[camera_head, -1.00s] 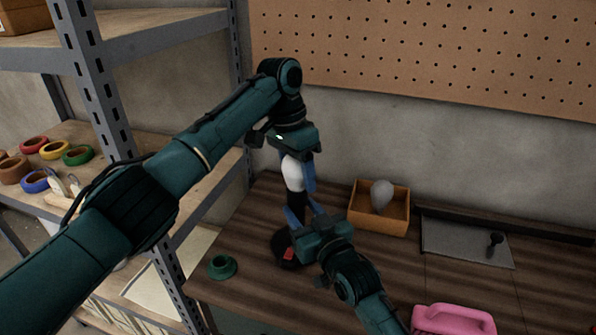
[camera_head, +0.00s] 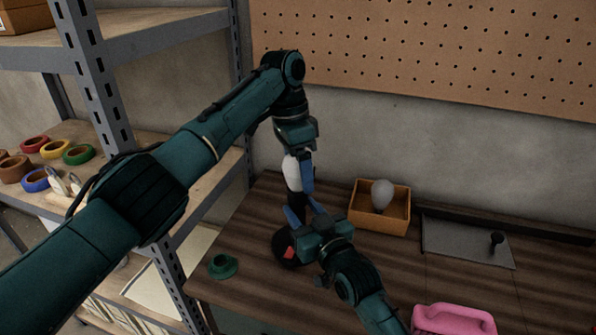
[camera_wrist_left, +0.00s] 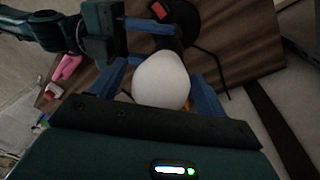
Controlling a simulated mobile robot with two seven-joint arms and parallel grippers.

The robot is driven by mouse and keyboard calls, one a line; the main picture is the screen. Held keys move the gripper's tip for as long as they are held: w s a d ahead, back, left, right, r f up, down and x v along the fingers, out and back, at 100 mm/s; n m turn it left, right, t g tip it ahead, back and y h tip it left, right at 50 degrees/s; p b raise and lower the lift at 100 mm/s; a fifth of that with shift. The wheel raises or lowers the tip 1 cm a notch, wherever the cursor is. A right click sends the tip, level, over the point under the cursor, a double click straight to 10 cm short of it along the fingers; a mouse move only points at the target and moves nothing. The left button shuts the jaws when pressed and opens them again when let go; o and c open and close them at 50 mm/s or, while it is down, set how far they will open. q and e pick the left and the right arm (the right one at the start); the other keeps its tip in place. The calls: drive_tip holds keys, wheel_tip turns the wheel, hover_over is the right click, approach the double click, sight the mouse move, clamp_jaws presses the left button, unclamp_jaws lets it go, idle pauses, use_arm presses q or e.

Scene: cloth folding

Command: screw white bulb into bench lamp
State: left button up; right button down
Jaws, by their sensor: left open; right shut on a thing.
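The white bulb (camera_head: 292,172) sits upright on top of the bench lamp's dark stem (camera_head: 297,207). It also shows in the left wrist view (camera_wrist_left: 161,80). The lamp's round black base (camera_head: 284,252), with a red patch, rests on the bench. My left gripper (camera_head: 304,185) points down over the bulb, open, with its blue fingers on either side of it. In the left wrist view a gap shows beside the bulb. My right gripper (camera_head: 304,216) is shut on the lamp's stem below the bulb. The bulb's threaded end is hidden.
An orange-brown box (camera_head: 378,222) with a grey bulb (camera_head: 382,194) stands right of the lamp. A green piece (camera_head: 222,266) lies at the bench's left edge. A pink object (camera_head: 452,320) is at front right. A grey mat (camera_head: 460,240) lies at the right. Metal shelving (camera_head: 95,85) stands left.

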use_arm(q)
wheel_tip(320, 180, up, 4)
drive_tip(key=shift+f, duration=0.2)
drive_tip(key=shift+o, duration=0.4)
drive_tip(key=n, duration=0.1)
drive_tip(key=r+n, duration=0.1)
drive_tip(key=n, duration=0.2)
drive_tip(key=shift+a+r+t, duration=0.15)
drive_tip(key=shift+r+t, duration=0.1)
drive_tip(key=shift+t, duration=0.05)
drive_tip(key=n, duration=0.2)
drive_tip(key=r+n, duration=0.1)
drive_tip(key=n, duration=0.1)
drive_tip(key=r+n, duration=0.1)
drive_tip(key=n, duration=0.1)
drive_tip(key=shift+s+a+t, duration=0.15)
drive_tip(key=shift+a+t, duration=0.05)
drive_tip(key=shift+t, duration=0.1)
drive_tip(key=n, duration=0.2)
drive_tip(key=r+n, duration=0.1)
drive_tip(key=n, duration=0.3)
drive_tip(key=shift+s+a+r+t, duration=0.2)
drive_tip(key=shift+s+r+t, duration=0.05)
drive_tip(key=shift+r+t, duration=0.15)
drive_tip(key=n, duration=0.2)
drive_tip(key=r+n, duration=0.1)
drive_tip(key=n, duration=0.3)
drive_tip(key=shift+s+a+r+t, duration=0.25)
drive_tip(key=shift+s+r+t, duration=0.05)
drive_tip(key=shift+s, duration=0.05)
